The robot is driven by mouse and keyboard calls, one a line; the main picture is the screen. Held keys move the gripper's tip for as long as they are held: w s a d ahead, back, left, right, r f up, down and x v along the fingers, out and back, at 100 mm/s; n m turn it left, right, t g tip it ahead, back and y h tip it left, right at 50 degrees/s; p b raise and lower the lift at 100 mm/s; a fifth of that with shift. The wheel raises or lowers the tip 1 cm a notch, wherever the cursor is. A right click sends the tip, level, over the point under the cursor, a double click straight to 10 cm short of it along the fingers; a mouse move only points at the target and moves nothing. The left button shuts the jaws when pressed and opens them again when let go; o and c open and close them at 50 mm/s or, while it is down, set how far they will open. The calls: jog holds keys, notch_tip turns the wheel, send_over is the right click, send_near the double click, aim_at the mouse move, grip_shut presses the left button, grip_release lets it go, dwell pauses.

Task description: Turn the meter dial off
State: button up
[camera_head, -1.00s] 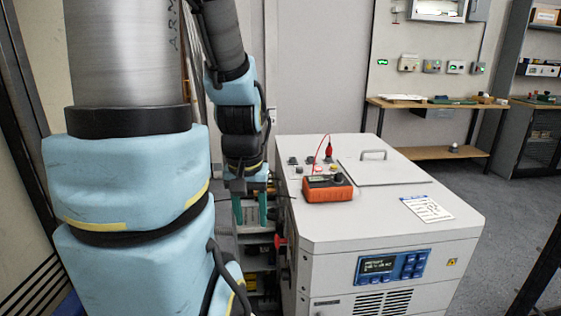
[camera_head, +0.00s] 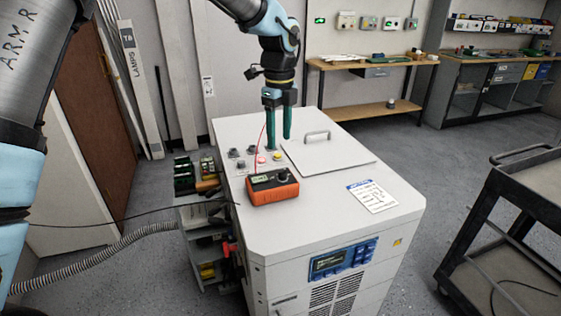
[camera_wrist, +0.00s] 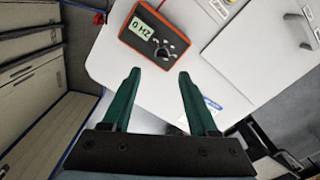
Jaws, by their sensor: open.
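The orange meter (camera_head: 272,188) lies on the white cabinet top. Its display reads "0 HZ" in the wrist view, where the meter (camera_wrist: 135,41) sits at the top, just beyond my fingertips. Its dark grey dial (camera_wrist: 163,51) is on the face beside the display; which way it points is too small to tell. My gripper (camera_head: 279,137) has green fingers pointing down over the cabinet's back part, behind the meter in the head view. In the wrist view my gripper (camera_wrist: 158,73) is open, with nothing between its fingers.
The white cabinet (camera_head: 330,215) carries a lid with a handle (camera_head: 317,135), a paper label (camera_head: 372,196) and several small knobs behind the meter. A thin red lead (camera_head: 262,142) rises near my fingers. A dark cart (camera_head: 515,200) stands right, with open floor between.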

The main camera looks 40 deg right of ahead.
aim_at(283, 174)
jog(key=f+p, duration=0.1)
jog(key=f, duration=0.2)
jog(key=f+p, duration=0.1)
jog(key=f, duration=0.3)
jog(key=f+p, duration=0.1)
jog(key=f, duration=0.2)
jog(key=shift+s+d+f, duration=0.3)
jog(key=shift+f, duration=0.05)
grip_shut()
